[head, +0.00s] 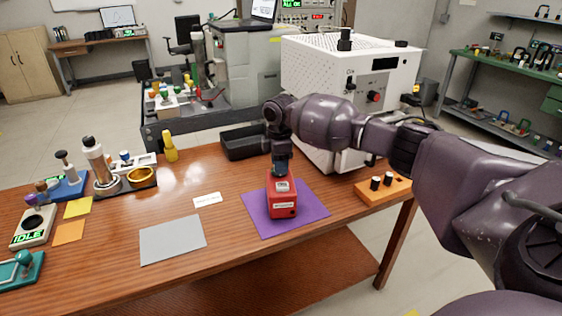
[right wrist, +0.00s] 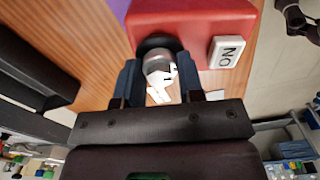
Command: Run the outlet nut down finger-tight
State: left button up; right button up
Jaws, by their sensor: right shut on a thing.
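The outlet nut (right wrist: 159,66) is a small silver piece with flat sides. It sits in front of a dark round collar on the red box. The red box (head: 283,205) stands on a purple mat (head: 316,206) on the wooden table. My right gripper (head: 281,172) reaches down to the top of the box in the head view. In the right wrist view its two blue-grey fingers (right wrist: 160,80) are shut on the nut, one on each side. The head view hides the nut behind the gripper. My left gripper is in neither view.
A white button block (right wrist: 230,52) sits on the red box beside the nut. An orange block with black knobs (head: 383,188) and a white perforated machine (head: 350,90) stand right and behind. A black tray (head: 246,154) lies behind left. A grey mat (head: 172,241) lies bare at left.

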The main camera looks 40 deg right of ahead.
jog(key=shift+r, duration=0.1)
jog(key=o, duration=0.9)
jog(key=shift+o, duration=0.2)
jog(key=shift+r, duration=0.15)
notch_tip(320, 180, up, 6)
jog(key=shift+f+p, duration=0.2)
jog(key=shift+p, duration=0.4)
notch_tip(320, 180, up, 4)
jog(key=shift+f+p, duration=0.15)
jog(key=shift+p, duration=0.15)
jog(key=shift+r, duration=0.6)
